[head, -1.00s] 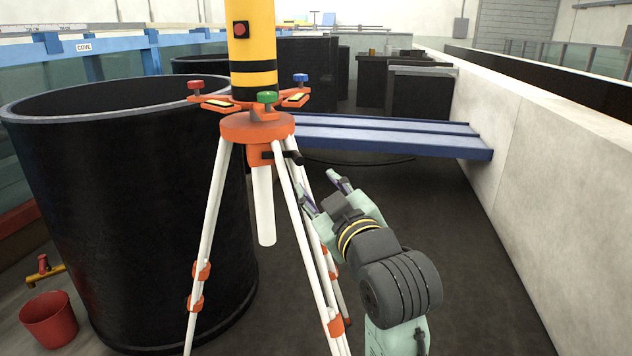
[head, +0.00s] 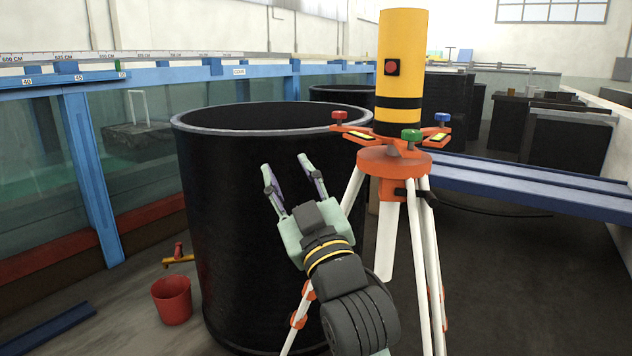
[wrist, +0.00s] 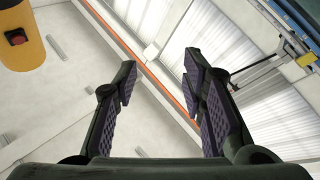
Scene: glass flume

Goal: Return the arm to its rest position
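My gripper (head: 293,178) is at the lower middle of the head view, raised in front of the large black tank and just left of the orange tripod. Its two fingers are spread apart with nothing between them. In the wrist view the gripper (wrist: 164,85) points up toward the ceiling and upper walls, its dark padded fingers wide apart. The arm is bent, with its lower links running out of the bottom of the head view.
A tripod (head: 395,162) with a yellow cylinder (head: 402,65) stands close right of my gripper. The black tank (head: 235,230) is behind it. A red bucket (head: 172,301) sits on the floor at left. A blue beam (head: 530,184) lies at right. Glass flume (head: 140,160) runs along the left.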

